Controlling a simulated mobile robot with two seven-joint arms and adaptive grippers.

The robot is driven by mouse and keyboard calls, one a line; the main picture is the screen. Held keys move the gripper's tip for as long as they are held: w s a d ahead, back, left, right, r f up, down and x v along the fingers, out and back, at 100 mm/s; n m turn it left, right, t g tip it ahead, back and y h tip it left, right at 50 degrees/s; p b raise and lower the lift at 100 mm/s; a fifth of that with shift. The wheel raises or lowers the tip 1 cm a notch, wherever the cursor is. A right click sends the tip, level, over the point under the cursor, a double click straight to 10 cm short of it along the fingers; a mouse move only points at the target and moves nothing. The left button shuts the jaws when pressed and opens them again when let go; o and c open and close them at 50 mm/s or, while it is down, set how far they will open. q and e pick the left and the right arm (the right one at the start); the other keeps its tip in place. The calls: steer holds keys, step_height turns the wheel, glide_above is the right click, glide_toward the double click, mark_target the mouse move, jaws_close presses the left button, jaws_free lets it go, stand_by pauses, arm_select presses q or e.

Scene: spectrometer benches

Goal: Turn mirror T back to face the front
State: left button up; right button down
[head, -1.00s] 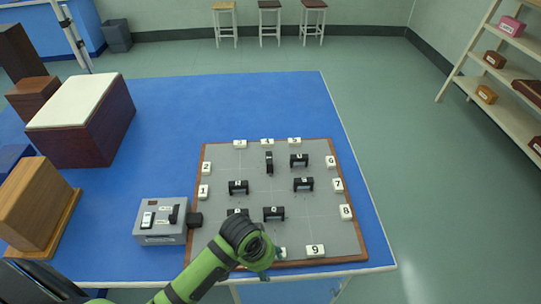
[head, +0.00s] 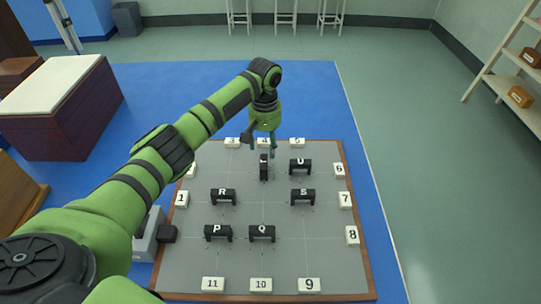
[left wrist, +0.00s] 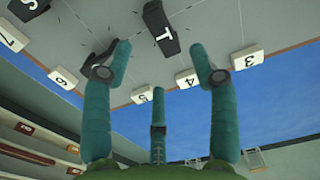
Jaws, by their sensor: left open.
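Mirror T (head: 264,170) is a black block standing on the grey board (head: 280,225), near the back middle. It stands with its narrow end toward the front, while the other mirrors show their wide sides. In the left wrist view mirror T (left wrist: 161,28) has a white letter on top. My left gripper (head: 261,143) is open and empty, just above and behind mirror T. In the left wrist view mirror T lies ahead, between the spread teal fingers of the gripper (left wrist: 158,55), apart from them. My right gripper is not in view.
Mirrors U (head: 300,167), S (head: 303,196), R (head: 222,196), P (head: 217,233) and Q (head: 262,233) stand around it. White numbered blocks line the board's edges, including block 5 (head: 297,142). A grey box (head: 147,238) sits at left, partly hidden by my arm.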

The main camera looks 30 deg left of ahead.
mark_target(266, 161)
arm_select(q)
steer(key=f, duration=0.3)
steer(key=shift+s+f+p, duration=0.3)
steer(key=shift+f+p, duration=0.1)
step_height(266, 161, down, 2)
steer(key=shift+w, duration=0.15)
steer(key=shift+f, duration=0.35)
steer(key=c, duration=1.1)
steer(key=shift+c, duration=0.2)
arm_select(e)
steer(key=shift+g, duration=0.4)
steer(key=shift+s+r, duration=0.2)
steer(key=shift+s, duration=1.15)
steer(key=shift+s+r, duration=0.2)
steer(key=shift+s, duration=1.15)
